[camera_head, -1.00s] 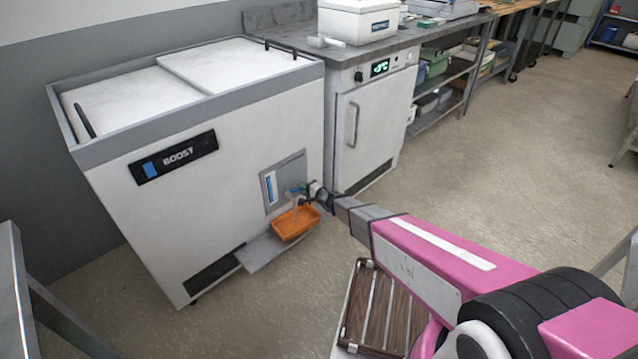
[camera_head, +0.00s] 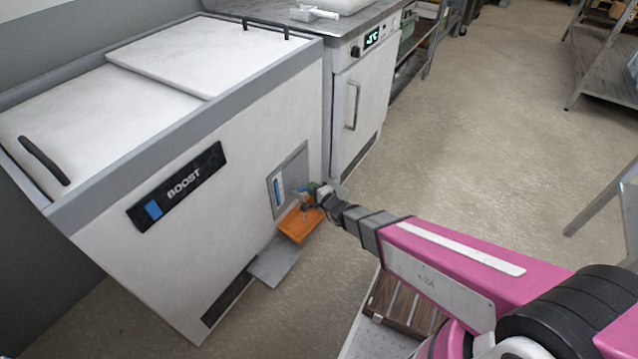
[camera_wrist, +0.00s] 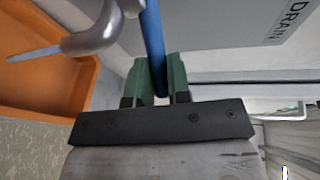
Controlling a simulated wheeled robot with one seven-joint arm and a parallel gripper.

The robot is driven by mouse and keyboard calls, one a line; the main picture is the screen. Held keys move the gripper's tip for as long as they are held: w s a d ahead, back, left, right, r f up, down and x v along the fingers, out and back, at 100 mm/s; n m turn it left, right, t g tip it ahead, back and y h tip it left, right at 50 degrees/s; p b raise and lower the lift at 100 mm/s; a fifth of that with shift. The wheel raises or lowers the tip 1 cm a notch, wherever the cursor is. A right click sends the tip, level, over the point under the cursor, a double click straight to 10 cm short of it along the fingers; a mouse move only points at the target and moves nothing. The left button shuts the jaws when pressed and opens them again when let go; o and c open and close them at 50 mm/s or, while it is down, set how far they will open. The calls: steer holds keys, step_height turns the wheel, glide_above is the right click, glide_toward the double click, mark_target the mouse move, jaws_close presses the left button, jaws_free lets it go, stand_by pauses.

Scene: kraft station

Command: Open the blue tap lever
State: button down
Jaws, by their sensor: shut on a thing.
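The blue tap lever (camera_wrist: 153,45) stands between the two green fingers of my gripper (camera_wrist: 159,82) in the wrist view, and the fingers are shut on it. In the head view my gripper (camera_head: 313,192) is at the tap on the front of the white BOOST chest, where the lever is small and mostly hidden. The metal tap spout (camera_wrist: 92,38) shows to the left of the lever, with a thin pale stream or rod at its mouth. An orange tray (camera_head: 298,226) sits below the tap, and it also fills the left of the wrist view (camera_wrist: 45,85).
The white BOOST chest (camera_head: 235,160) stands at left, with a grey shelf (camera_head: 278,262) low on its front. A white cabinet (camera_head: 352,115) stands close to its right. A DRAIN label (camera_wrist: 291,22) shows in the wrist view.

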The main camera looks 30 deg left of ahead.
stand_by(0.5)
steer(key=c, duration=1.4)
jaws_free()
steer(key=shift+o, duration=0.2)
steer(key=shift+s+d, duration=0.1)
steer(key=shift+d, duration=0.05)
steer(key=v, duration=0.7)
steer(key=shift+s, duration=0.1)
